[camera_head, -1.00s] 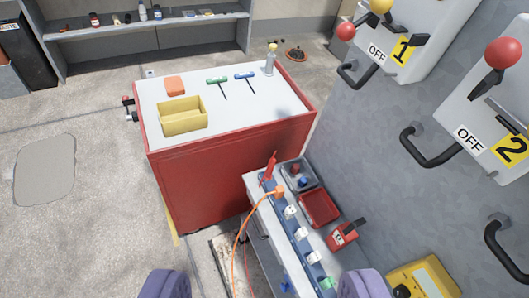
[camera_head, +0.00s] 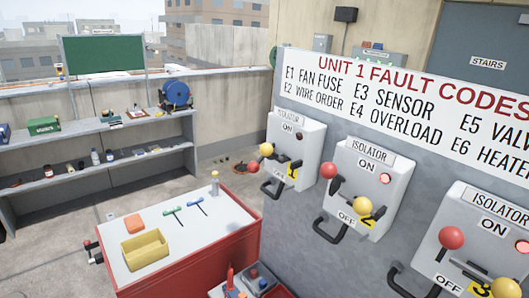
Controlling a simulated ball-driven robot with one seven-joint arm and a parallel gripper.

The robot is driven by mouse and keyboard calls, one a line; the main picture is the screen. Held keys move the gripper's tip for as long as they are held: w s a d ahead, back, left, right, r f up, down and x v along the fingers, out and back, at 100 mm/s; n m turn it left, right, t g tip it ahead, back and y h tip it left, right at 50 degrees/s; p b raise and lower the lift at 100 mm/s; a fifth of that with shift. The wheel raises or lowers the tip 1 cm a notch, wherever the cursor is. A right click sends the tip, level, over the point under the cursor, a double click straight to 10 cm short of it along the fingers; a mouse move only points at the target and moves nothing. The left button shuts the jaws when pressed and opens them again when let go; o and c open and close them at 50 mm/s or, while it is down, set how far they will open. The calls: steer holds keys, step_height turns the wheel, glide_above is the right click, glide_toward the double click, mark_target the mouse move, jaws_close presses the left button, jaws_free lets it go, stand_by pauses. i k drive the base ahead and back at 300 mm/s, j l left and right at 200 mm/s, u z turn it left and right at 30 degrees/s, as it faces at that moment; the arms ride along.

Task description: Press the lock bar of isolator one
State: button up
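Isolator one (camera_head: 300,150) is a pale grey box on the grey wall panel, the farthest of the row. Its ON label shows at the top, and a yellow number plate is partly hidden behind the handle parts. A red ball (camera_head: 252,167) and a yellow ball (camera_head: 267,149) stick out on its left side. A dark bar handle (camera_head: 271,190) juts out below them. I cannot tell which part is the lock bar. The small lamp (camera_head: 299,136) on this box looks dark. My gripper is not in this view.
Isolator two (camera_head: 375,160), with a bright red lamp, and isolator three (camera_head: 468,225) jut out nearer on the right. A red cabinet (camera_head: 190,262) with a yellow bin (camera_head: 144,250) stands below left. Open floor lies between it and the shelves (camera_head: 110,130).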

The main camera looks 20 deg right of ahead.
mark_target(266, 149)
steer(key=i+j+z, duration=0.35)
steer(key=i, duration=0.25)
steer(key=i+j+z, duration=0.4)
steer(key=j, duration=0.3)
steer(key=i+j+z, duration=0.35)
steer(key=i+j, duration=0.2)
steer(key=j, duration=0.2)
